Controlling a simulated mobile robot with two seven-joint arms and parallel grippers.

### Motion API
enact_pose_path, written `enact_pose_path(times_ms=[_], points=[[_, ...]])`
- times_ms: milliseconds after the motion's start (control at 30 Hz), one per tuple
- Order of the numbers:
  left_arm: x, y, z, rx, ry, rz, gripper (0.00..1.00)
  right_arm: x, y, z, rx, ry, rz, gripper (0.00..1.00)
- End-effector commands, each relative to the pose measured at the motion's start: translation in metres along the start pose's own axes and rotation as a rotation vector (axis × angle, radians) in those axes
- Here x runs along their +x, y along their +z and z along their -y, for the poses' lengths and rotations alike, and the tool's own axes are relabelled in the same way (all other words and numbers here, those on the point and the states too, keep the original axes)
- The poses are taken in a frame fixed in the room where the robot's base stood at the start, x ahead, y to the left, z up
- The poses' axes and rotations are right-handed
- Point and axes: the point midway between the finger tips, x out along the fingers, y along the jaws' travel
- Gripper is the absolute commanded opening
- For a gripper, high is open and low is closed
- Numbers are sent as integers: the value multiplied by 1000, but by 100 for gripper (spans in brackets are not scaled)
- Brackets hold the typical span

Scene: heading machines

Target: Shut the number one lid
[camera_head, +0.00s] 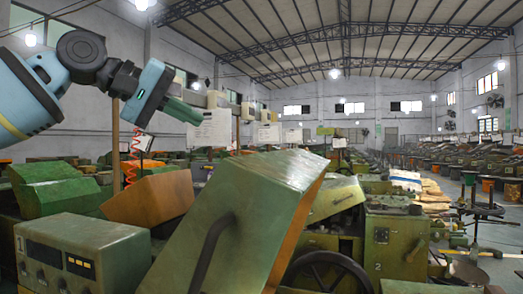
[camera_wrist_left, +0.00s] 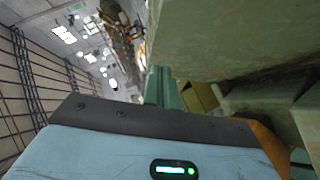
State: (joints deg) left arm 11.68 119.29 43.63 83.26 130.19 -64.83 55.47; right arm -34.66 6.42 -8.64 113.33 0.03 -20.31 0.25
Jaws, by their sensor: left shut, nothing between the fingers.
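A large green lid (camera_head: 235,215) with orange inner edges and a dark bar handle stands tilted up in the middle front of the head view. A green control box (camera_head: 85,262) marked 1 stands to its left, so this seems to be the number one lid. My left gripper (camera_head: 194,116) is shut and empty, in the air above and to the left of the lid, apart from it in the head view. Its green fingers (camera_wrist_left: 161,88) show in the left wrist view beside a large greenish surface (camera_wrist_left: 230,40), which I cannot identify surely. My right gripper is not in view.
A green machine marked 2 (camera_head: 392,245) and a dark handwheel (camera_head: 328,272) stand right of the lid. An orange-sided cover (camera_head: 150,199) and another green cover (camera_head: 58,194) lie behind the control box. Machine rows fill the hall; an aisle runs at far right.

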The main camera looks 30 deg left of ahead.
Motion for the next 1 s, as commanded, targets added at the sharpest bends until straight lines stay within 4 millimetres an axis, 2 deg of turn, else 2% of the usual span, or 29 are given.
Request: enact_pose_path(times_ms=[267, 367, 833, 1000], points=[[6, 0, -1, -1, 2, 1, 0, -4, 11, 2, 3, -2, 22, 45], [18, 1, 0, -1, -1, 3, 0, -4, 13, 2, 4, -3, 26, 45], [103, 1, -1, 0, -1, 1, 0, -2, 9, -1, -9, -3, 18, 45], [115, 18, -3, 3, 3, -1, 0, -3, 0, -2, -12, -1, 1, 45]])
